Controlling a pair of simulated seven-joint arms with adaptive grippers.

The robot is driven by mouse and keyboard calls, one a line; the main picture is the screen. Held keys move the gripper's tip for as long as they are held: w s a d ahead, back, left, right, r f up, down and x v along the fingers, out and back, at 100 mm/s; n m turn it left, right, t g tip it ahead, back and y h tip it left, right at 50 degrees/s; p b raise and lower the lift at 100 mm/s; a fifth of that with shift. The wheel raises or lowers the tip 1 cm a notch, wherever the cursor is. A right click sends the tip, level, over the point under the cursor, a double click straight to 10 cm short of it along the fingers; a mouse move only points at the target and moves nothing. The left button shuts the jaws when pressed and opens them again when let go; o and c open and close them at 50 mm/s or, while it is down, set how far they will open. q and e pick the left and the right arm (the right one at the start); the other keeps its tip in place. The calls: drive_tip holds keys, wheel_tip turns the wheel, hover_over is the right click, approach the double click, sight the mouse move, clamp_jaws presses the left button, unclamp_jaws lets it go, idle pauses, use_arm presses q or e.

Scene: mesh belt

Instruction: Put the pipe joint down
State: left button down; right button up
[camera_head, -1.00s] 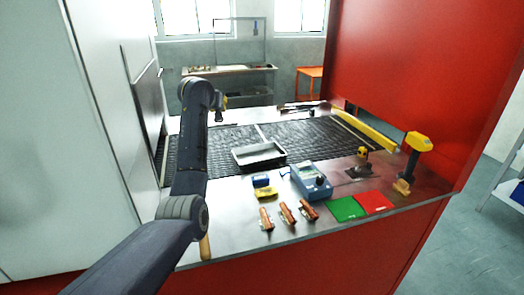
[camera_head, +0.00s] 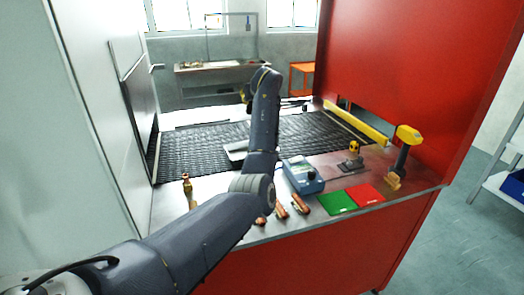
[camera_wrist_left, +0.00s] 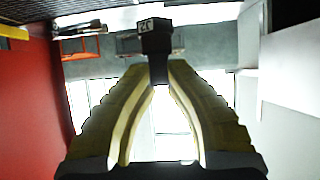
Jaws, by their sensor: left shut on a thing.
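My left gripper (camera_wrist_left: 159,82) is shut on a dark, block-shaped piece, the pipe joint (camera_wrist_left: 156,40), held between its yellow fingertips in the left wrist view. In the head view the left gripper (camera_head: 246,94) is small and partly hidden behind my arm, high over the far part of the belt. The pipe joint cannot be made out there. My right gripper is not in view.
The dark mesh belt (camera_head: 195,160) has free room to the left.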

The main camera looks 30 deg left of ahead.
use_arm(q)
wheel_tip(320, 180, down, 20)
drive_tip(key=shift+r, duration=0.2)
idle(0.5)
drive_tip(key=shift+f, duration=0.15)
drive_tip(key=c, duration=1.4)
unclamp_jaws()
drive_tip(key=shift+s+d+r, duration=0.3)
drive_tip(key=shift+d+r, duration=0.05)
drive_tip(key=shift+r, duration=0.05)
drive_tip(key=v, duration=1.1)
